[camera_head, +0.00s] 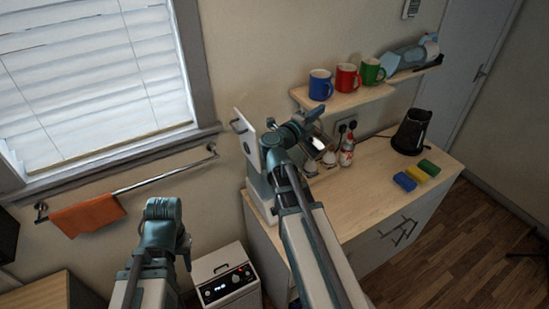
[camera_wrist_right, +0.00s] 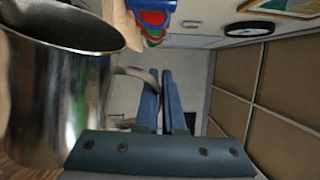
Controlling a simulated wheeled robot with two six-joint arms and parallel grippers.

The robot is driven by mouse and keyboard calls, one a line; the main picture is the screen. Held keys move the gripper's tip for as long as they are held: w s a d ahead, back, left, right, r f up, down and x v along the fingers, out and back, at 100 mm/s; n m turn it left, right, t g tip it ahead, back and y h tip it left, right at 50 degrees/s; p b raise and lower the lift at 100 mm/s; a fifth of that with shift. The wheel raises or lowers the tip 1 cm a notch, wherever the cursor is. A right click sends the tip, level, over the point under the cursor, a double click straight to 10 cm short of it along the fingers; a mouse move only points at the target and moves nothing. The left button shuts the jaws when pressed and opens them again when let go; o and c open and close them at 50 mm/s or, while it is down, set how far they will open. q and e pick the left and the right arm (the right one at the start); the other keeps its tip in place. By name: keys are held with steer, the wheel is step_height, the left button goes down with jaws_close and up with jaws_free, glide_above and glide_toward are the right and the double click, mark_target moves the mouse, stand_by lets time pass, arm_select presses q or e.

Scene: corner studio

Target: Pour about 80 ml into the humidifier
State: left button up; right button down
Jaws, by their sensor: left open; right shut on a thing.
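A shiny metal jug (camera_wrist_right: 45,100) fills the left of the right wrist view, its open mouth showing and its inside dark. My right gripper (camera_wrist_right: 165,88) is shut on its handle. In the head view the jug (camera_head: 318,146) shows as a small bright patch beyond my right gripper (camera_head: 308,118), above the counter's left end; its tilt is unclear. A pale appliance (camera_head: 258,187) with a raised white panel stands there, partly hidden by my right arm. A white box with a display and knob (camera_head: 228,283) is on the floor. I cannot tell which is the humidifier. My left gripper (camera_head: 184,245) is open and empty.
A red-and-white bottle (camera_head: 347,152) stands near the wall. A black kettle (camera_head: 411,132) and sponges (camera_head: 417,175) are further right on the counter (camera_head: 375,195). Blue, red and green mugs (camera_head: 346,78) sit on the shelf. An orange towel (camera_head: 88,216) hangs at left.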

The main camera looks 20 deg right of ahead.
mark_target(320, 120)
steer(key=shift+s, duration=0.1)
steer(key=shift+f+m+b, duration=0.3)
steer(key=shift+f+b, duration=0.05)
steer(key=shift+f, duration=0.1)
steer(key=shift+s+d+f+m+b, duration=0.1)
steer(key=shift+s+f+m+b, duration=0.05)
steer(key=shift+f+m+b, duration=0.3)
steer(key=shift+s+d+f+m+b, duration=0.15)
steer(key=shift+f+m+b, duration=0.1)
steer(key=shift+f+b, duration=0.3)
stand_by(0.9)
